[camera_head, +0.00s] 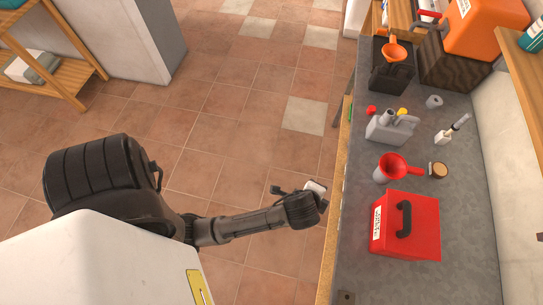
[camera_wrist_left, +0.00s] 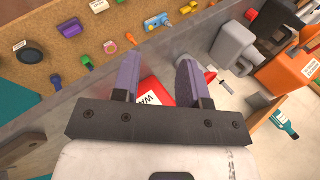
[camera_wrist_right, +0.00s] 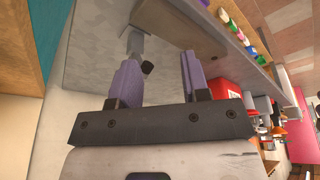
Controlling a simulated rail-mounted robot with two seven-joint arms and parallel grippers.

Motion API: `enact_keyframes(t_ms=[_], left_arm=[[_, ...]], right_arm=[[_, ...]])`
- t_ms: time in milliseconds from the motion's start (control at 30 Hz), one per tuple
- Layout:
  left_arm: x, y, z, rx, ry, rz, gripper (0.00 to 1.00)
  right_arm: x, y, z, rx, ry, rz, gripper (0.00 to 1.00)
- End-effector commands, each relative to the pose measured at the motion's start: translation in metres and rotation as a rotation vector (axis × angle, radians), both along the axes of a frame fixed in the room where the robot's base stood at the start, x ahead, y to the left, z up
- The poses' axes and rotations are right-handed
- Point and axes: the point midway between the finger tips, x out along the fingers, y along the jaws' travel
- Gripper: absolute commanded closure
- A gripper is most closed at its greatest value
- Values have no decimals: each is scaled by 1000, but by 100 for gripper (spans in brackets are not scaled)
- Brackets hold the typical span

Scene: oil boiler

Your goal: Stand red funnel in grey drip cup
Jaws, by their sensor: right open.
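The red funnel (camera_head: 392,163) is on the grey bench in the head view, its wide mouth facing up and a narrow red part reaching right. A grey cup-like body (camera_head: 379,177) shows directly under and beside its left rim; I cannot tell whether the funnel's stem is inside it. My left gripper (camera_head: 316,187) is at the bench's near edge, left of the funnel and apart from it. The left wrist view shows its fingers (camera_wrist_left: 157,75) spread and empty. My right gripper (camera_wrist_right: 160,75) is open and empty in the right wrist view; it is outside the head view.
A red case (camera_head: 405,225) with a black handle is just in front of the funnel. A grey can (camera_head: 392,127) stands behind it. An orange funnel (camera_head: 394,51) is in a black container at the back. A small brown-topped jar (camera_head: 438,170) is at right.

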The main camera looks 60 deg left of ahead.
Motion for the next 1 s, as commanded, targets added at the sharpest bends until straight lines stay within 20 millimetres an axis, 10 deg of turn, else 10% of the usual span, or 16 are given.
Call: enact_keyframes(t_ms=[200,400,1000], left_arm=[[-107,21,-9,-415,73,399,60],[-157,25,0,-596,126,615,60],[-168,25,3,-639,140,673,60]], right_arm=[[0,0,0,1,1,-1,57],[-1,2,0,5,2,-3,57],[-1,3,0,11,2,-7,57]])
